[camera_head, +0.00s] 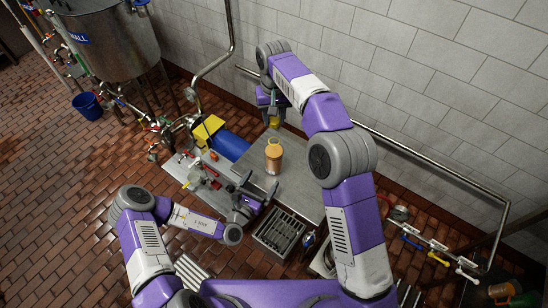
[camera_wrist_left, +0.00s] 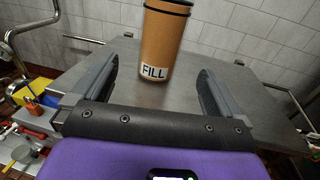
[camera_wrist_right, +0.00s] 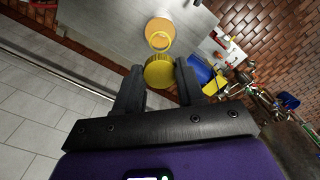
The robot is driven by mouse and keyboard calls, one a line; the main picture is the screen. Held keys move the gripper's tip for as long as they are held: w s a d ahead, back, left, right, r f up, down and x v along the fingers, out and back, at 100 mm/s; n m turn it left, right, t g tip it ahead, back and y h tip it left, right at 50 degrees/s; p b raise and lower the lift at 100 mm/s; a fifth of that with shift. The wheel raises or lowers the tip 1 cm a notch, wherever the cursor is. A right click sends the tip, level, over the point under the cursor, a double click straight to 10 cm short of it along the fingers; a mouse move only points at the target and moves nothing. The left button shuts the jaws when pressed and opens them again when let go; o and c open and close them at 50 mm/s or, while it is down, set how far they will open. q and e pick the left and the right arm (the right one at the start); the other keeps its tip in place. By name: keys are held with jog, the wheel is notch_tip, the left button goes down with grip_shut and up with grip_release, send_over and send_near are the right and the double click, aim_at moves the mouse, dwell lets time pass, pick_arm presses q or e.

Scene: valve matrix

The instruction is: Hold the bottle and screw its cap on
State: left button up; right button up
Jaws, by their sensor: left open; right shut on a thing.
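The bottle (camera_head: 273,158) is orange-brown and stands upright on the grey table (camera_head: 299,185). In the left wrist view the bottle (camera_wrist_left: 163,42) bears a FILL label and stands ahead, between the lines of the fingers. My left gripper (camera_head: 258,187) is open and empty, pointing at the bottle and apart from it. My right gripper (camera_head: 270,108) is shut on the yellow cap (camera_head: 274,122), above and beyond the bottle. In the right wrist view the cap (camera_wrist_right: 159,73) sits between the fingertips, apart from the bottle's mouth (camera_wrist_right: 160,40).
A grey bench with red-handled fittings (camera_head: 208,171) stands nearby. A drain grate (camera_head: 279,232) is at the table's front. The tiled wall (camera_head: 400,70) closes the back. The table top around the bottle is clear.

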pick_arm(q)
jog(key=x, duration=1.2)
jog(key=shift+c, duration=0.3)
jog(key=c, duration=1.4)
jog(key=shift+c, duration=0.3)
pick_arm(e)
send_over(274, 139)
jog(key=shift+w+f, duration=0.1)
jog(key=shift+f, duration=2.4)
